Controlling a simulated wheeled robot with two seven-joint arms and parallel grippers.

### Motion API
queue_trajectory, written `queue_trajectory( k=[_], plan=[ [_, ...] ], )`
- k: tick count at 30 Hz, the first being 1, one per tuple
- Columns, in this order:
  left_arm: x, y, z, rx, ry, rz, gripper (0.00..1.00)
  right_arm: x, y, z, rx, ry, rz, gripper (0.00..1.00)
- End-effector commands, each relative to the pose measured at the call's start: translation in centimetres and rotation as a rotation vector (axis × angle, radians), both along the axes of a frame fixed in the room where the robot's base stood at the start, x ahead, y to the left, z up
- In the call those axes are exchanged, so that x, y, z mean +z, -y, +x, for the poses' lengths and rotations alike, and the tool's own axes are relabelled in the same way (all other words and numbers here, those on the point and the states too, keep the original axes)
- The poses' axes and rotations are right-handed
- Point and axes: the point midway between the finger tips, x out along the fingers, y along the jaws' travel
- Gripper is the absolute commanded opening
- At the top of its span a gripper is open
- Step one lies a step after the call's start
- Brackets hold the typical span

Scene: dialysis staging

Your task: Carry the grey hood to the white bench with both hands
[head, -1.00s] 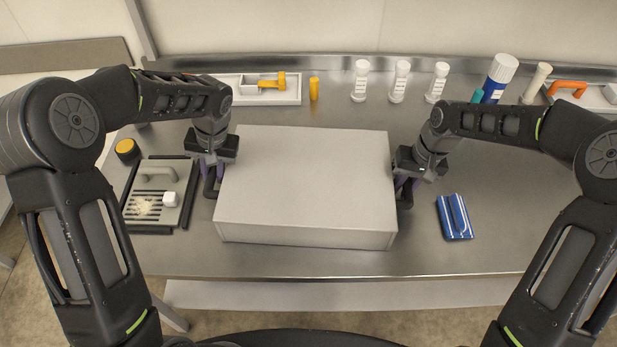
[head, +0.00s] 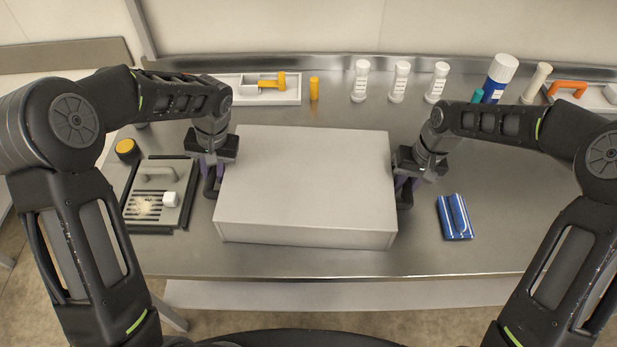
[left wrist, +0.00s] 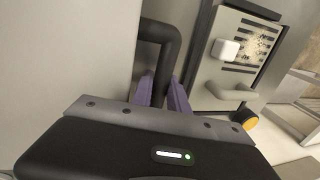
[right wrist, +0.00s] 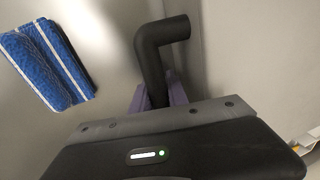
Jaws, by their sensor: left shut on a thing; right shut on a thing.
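The grey hood (head: 305,185) is a wide box with a flat top, in the middle of the steel table in the head view. It has a black handle on each side. My left gripper (head: 211,178) is shut on the left handle, which also shows in the left wrist view (left wrist: 160,38). My right gripper (head: 405,184) is shut on the right handle, which also shows in the right wrist view (right wrist: 158,45). The hood looks level. I cannot tell whether its underside touches the table. I cannot make out the white bench for certain.
The steel table (head: 470,260) has a grated tray (head: 180,172) with a white cube at left and a blue striped cloth (head: 454,217) at right. White bottles (head: 400,82), a blue-white bottle (head: 499,80) and a yellow cylinder (head: 314,88) line the back. A pale surface (head: 340,294) shows below the front edge.

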Motion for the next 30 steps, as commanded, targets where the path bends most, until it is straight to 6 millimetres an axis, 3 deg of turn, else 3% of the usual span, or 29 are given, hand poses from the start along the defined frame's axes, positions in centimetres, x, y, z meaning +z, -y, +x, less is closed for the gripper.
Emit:
queue_trajectory(
  k=[21,30],
  plan=[
    [0.3,0.0,0.1,-0.001,0.004,0.0,0.0,0.3,0.0,0.1,-0.001,0.004,0.0,0.0],
    [2.1,0.0,0.1,-0.001,0.003,0.0,0.0,2.1,0.0,0.1,-0.001,0.003,0.0,0.0]
  ],
)
